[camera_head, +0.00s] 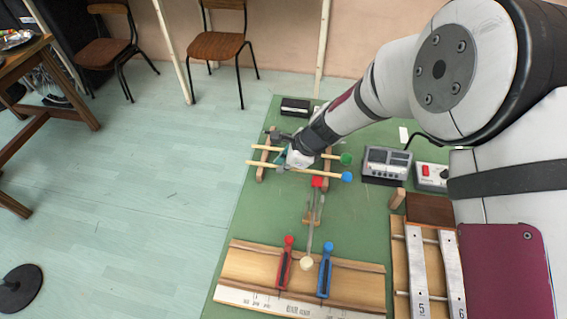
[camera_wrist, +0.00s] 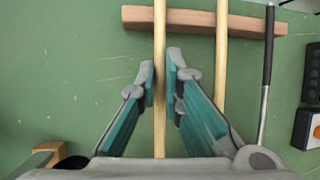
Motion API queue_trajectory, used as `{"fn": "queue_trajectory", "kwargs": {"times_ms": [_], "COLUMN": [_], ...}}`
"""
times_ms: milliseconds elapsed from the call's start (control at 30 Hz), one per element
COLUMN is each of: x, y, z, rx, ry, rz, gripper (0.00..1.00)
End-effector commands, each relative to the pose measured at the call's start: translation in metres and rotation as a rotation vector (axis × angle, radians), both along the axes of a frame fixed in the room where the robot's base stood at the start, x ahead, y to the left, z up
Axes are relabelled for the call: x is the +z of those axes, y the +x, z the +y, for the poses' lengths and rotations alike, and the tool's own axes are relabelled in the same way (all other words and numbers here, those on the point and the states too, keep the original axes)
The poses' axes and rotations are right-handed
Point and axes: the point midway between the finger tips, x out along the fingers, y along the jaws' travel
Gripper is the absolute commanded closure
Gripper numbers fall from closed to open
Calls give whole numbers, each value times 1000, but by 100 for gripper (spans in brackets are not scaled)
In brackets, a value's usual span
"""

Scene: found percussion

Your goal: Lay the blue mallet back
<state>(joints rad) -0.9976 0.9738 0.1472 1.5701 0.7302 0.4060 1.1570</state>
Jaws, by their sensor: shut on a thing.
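The blue mallet has a pale wooden stick and a blue head (camera_head: 347,176). It lies across a rack of two wooden rails; the near-left rail (camera_head: 262,172) shows in the head view. My gripper (camera_head: 295,160) is shut on its stick, which runs between the two fingers in the wrist view (camera_wrist: 160,120). There the stick passes over a wooden rail (camera_wrist: 190,22); whether it touches is unclear. A green-headed mallet (camera_head: 346,158) lies alongside, its stick (camera_wrist: 221,60) right of the fingers. Its middle is partly hidden by my gripper in the head view.
A black-handled rod (camera_wrist: 268,50) is right of the sticks in the wrist view. Grey control boxes (camera_head: 388,164) stand to the right. Green mat (camera_head: 255,215) is bare at left.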

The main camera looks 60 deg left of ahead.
Motion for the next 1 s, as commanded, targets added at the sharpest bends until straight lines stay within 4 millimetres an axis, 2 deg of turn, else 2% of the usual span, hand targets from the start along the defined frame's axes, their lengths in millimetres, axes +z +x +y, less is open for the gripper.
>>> {"fn": "queue_trajectory", "kwargs": {"times_ms": [367,400,500,833,1000], "x": [-3,-3,-3,-2,13], "y": [0,0,0,0,4], "z": [0,0,0,0,-7], "rx": [0,0,0,0,-1], "ry": [0,0,0,0,1], "rz": [0,0,0,0,-1], "gripper": [100,90,69,69,69]}}
